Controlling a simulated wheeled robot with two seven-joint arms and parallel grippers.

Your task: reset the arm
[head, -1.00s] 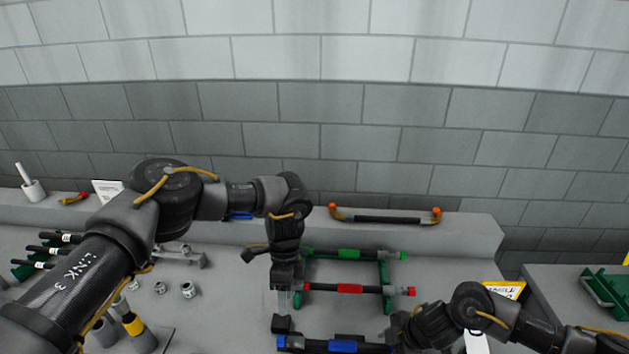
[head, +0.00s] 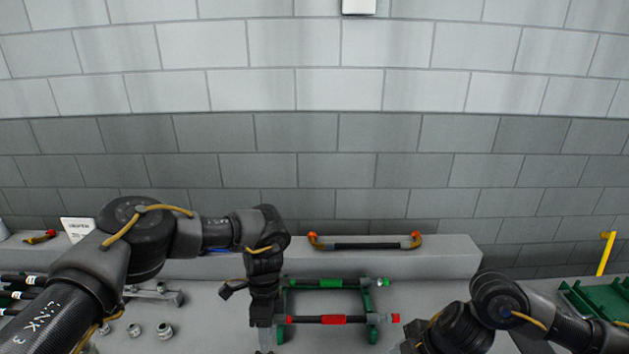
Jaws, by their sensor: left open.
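My left arm comes in from the left, and its gripper (head: 265,340) points down near the bottom edge of the head view. It is open, with nothing seen between its fingers. It is beside the left end of a black bar with a red band (head: 334,320); I cannot tell whether they touch. My right arm (head: 497,300) is folded at the lower right, and its gripper is out of view.
A bar with a green band (head: 331,283) lies behind the red one on a green rack (head: 368,300). A black handle with orange ends (head: 365,245) is on the grey ledge (head: 455,253). Metal fittings (head: 165,329) lie at left, and a green tray (head: 598,303) is at right.

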